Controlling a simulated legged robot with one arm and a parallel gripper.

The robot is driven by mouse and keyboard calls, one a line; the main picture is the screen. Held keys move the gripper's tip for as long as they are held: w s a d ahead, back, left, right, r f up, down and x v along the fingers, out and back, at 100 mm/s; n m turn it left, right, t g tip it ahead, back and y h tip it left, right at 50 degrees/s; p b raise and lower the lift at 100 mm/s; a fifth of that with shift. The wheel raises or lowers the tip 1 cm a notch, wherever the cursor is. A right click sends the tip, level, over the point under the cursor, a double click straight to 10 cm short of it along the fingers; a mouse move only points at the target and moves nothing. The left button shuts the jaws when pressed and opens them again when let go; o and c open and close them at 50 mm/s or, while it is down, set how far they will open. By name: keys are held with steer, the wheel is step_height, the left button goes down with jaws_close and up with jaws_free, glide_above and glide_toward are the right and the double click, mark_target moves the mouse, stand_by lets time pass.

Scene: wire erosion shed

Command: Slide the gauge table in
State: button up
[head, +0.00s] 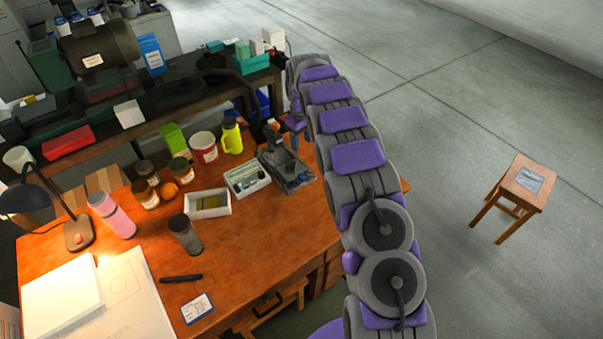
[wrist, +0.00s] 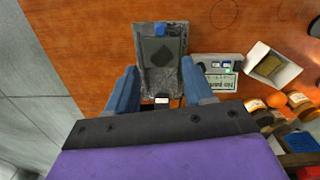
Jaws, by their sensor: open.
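The gauge device (head: 290,172) is a dark grey unit with a flat base, standing on the wooden desk beside my arm. In the wrist view its grey base (wrist: 147,82) carries a darker plate (wrist: 162,52) with a pointed lower edge, which looks like the gauge table, and a small blue part at the top. My gripper (wrist: 160,74) is open, its two blue fingers on either side of the lower part of the device, with nothing held. I cannot tell whether the fingers touch it. In the head view my gripper (head: 296,122) is small and partly hidden at the device's far end.
A red-and-white tub (head: 203,140), a yellow bottle (head: 232,142) and several jars stand behind. A wooden stool (head: 510,205) stands on open floor at right.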

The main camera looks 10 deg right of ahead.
mark_target(302, 175)
step_height(302, 175, down, 17)
steer(key=b, duration=0.2)
steer(key=shift+f+b, duration=0.2)
steer(key=shift+b, duration=0.2)
jaws_close()
stand_by(0.4)
